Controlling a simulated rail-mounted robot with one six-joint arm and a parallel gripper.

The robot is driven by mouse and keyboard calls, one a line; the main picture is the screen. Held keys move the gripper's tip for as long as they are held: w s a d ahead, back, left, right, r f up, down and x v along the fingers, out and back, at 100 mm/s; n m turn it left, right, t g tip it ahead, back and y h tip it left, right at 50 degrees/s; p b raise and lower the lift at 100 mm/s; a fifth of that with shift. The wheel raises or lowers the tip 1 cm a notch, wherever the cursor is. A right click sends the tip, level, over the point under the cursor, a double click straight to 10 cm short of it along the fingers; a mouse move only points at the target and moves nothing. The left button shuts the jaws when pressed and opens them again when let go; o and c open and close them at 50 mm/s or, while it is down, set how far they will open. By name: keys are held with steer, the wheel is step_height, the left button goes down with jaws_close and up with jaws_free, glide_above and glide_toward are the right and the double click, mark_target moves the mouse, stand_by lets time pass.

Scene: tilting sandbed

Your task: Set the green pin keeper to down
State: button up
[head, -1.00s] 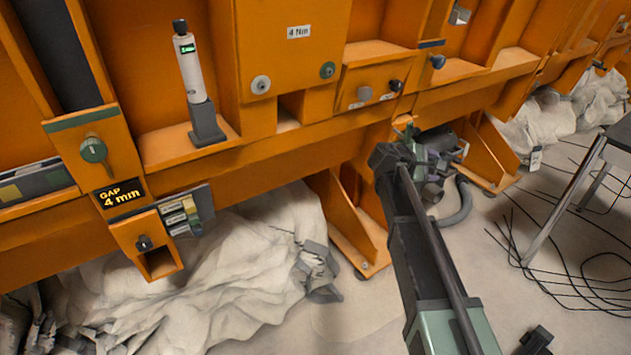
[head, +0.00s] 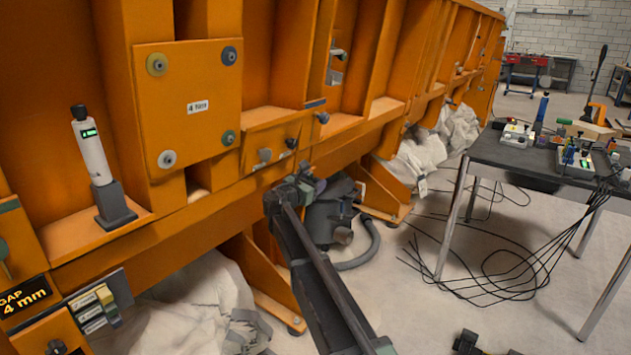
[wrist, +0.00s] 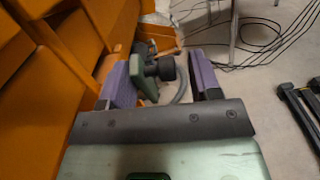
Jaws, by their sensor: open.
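A round green fitting (head: 229,138) sits at the lower right corner of the orange plate (head: 195,125). It looks like the green pin keeper, but I cannot read its setting. My gripper (head: 300,183) is in front of the orange frame, lower and to the right of that fitting. In the wrist view my gripper (wrist: 163,82) is open, with its two purple fingers apart. A green block (wrist: 145,76) with a dark round end shows between or just beyond the fingers. I cannot tell what it is or whether it touches a finger.
Olive, blue and grey fittings mark the plate's other corners. A white device (head: 92,150) stands on the ledge at left. A dark vacuum-like machine (head: 330,215) with a hose stands behind my gripper. A dark table (head: 510,160) with cables is at right.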

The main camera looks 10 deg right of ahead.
steer(key=shift+x, duration=0.85)
steer(key=shift+c, duration=0.4)
steer(key=shift+s, duration=0.1)
jaws_close()
